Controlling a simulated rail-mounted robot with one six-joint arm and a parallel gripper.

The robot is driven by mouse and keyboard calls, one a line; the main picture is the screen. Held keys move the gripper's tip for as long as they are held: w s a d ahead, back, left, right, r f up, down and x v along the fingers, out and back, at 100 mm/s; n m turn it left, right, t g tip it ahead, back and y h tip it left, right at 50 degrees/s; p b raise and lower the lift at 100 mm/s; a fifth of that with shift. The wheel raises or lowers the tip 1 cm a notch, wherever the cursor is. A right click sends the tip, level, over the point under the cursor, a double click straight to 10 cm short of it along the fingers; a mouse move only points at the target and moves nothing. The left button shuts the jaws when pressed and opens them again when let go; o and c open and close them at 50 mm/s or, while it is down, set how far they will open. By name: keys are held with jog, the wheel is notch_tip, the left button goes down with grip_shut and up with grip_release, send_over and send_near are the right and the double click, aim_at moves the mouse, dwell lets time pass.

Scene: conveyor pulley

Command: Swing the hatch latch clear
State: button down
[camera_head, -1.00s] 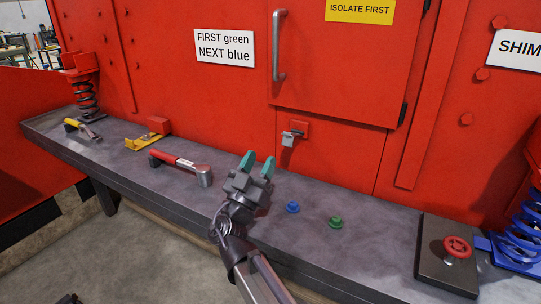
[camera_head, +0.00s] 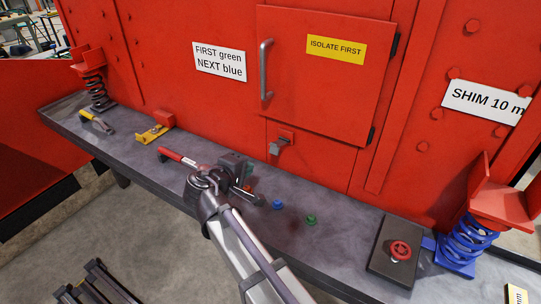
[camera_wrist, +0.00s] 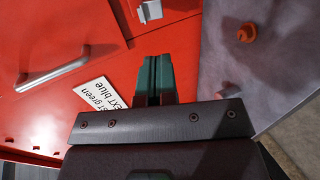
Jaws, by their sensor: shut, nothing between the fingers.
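The hatch latch (camera_head: 280,145) is a small grey metal piece on a red mount below the red hatch door (camera_head: 322,95). It also shows at the top edge of the wrist view (camera_wrist: 150,11), partly cut off. My gripper (camera_head: 235,165) is over the bench, left of and below the latch in the head view, apart from it. In the wrist view its teal fingers (camera_wrist: 158,75) are together with nothing between them. The hatch door lies flat against the red panel, with a grey bar handle (camera_head: 266,70) on its left side.
A red-handled tool (camera_head: 175,156) lies on the bench (camera_head: 340,215) near my gripper. A blue button (camera_head: 277,204) and a green button (camera_head: 311,219) are to its right. A red-knobbed box (camera_head: 400,250) and a blue spring (camera_head: 465,240) stand farther right.

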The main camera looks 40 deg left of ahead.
aim_at(274, 154)
jog(key=b+x, duration=0.5)
jog(key=x, duration=0.8)
jog(key=shift+f, duration=0.2)
jog(key=shift+w, duration=0.45)
